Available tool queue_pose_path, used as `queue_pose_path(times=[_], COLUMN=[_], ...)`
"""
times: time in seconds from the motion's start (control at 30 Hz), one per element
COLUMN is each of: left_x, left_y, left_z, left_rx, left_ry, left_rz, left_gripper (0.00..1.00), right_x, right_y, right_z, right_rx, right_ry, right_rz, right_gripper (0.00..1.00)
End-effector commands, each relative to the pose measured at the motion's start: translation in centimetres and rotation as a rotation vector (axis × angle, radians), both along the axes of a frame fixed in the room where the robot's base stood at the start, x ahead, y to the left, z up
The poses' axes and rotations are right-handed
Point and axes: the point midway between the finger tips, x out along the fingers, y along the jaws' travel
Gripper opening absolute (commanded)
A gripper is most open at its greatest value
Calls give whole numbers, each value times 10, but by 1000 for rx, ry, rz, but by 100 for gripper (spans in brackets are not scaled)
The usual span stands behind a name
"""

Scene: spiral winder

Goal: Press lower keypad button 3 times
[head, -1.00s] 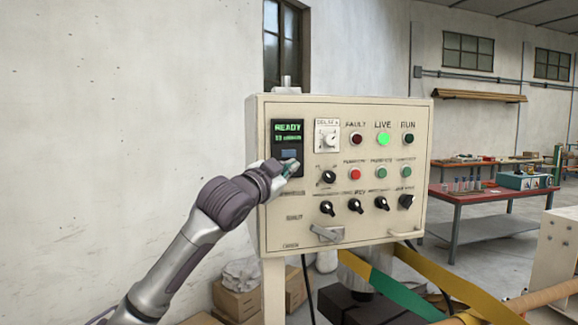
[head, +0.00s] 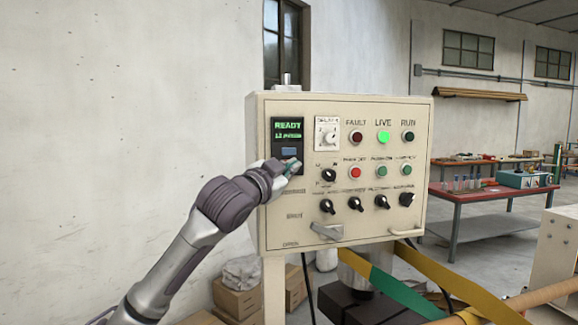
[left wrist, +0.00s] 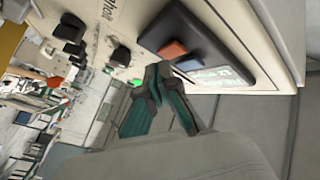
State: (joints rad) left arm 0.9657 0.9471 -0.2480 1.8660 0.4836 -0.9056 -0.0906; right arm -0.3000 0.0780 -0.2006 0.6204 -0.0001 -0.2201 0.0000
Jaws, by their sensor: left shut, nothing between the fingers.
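The keypad unit (head: 286,130) is a dark panel with a green READY display (head: 288,127) at its top. A blue button (head: 289,152) sits below the display. In the left wrist view the keypad shows the blue button (left wrist: 188,63) and, farther from the display, an orange button (left wrist: 173,48), the lower one. My left gripper (head: 292,167) is shut and empty, with its fingertips in front of the keypad's lower part, hiding the orange button in the head view. In the left wrist view its fingertips (left wrist: 158,73) are close to the orange button; contact cannot be told.
The beige control cabinet (head: 300,225) carries several knobs, a lit green LIVE lamp (head: 383,137) and a red button (head: 355,172) right of the keypad. A grey handle (head: 326,231) sticks out low. A red-topped table (head: 490,195) stands behind right.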

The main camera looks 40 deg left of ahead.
Motion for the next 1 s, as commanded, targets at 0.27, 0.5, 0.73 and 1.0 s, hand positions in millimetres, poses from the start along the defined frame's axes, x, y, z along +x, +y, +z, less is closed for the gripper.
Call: queue_pose_path(times=[0.27, 0.5, 0.73, 1.0], left_x=[-1, -11, -26, -33], left_y=[-1, -15, -32, -39], left_z=[0, 0, 0, 0], left_rx=[0, 3, 2, 0], left_ry=[-1, -2, -2, -2], left_rz=[-1, -4, -3, -1], left_gripper=[0, 0, 0, 0], right_x=[0, 0, 0, 0], right_y=[-2, -3, -3, -3], right_z=[0, -3, -4, -4], right_rx=[-2, -4, -4, -4], right_ry=[0, 0, 0, 0], right_rz=[1, 1, 1, 0], right_gripper=[40, 40, 40, 40])
